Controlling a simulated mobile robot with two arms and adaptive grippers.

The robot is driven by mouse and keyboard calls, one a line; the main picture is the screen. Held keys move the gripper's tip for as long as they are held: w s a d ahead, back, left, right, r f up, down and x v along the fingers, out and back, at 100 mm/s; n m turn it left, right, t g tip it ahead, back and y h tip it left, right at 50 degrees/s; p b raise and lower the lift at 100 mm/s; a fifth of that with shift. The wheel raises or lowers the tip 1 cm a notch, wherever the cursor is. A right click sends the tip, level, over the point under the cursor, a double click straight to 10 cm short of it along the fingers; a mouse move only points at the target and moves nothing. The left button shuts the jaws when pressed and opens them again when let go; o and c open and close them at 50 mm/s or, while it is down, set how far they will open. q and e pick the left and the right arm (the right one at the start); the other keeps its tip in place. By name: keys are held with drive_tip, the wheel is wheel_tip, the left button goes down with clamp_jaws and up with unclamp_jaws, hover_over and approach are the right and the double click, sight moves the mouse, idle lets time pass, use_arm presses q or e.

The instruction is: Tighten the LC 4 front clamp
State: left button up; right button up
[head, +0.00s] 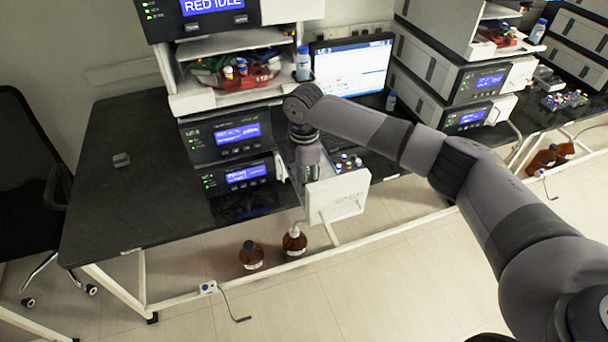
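My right arm comes in from the right, and its gripper (309,172) points down in front of the near instrument stack. It is beside a white open panel (338,196) at the stack's right side, which seems to cover part of the fingers. I cannot tell whether the gripper is open or shut. The stack has an upper dark unit (205,143) and a lower dark unit (215,181), both with lit blue displays. Their labels are too small to read surely, so I cannot say which is LC 4. I cannot make out the front clamp. My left gripper is not in view.
Small vials (348,162) stand behind the panel. A monitor (352,65) and a second instrument stack (455,80) are farther back. The left benchtop (110,205) is mostly clear.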

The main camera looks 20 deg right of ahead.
drive_tip(key=shift+w+f, duration=0.1)
drive_tip(key=shift+f, duration=0.15)
drive_tip(key=shift+c, duration=0.2)
clamp_jaws()
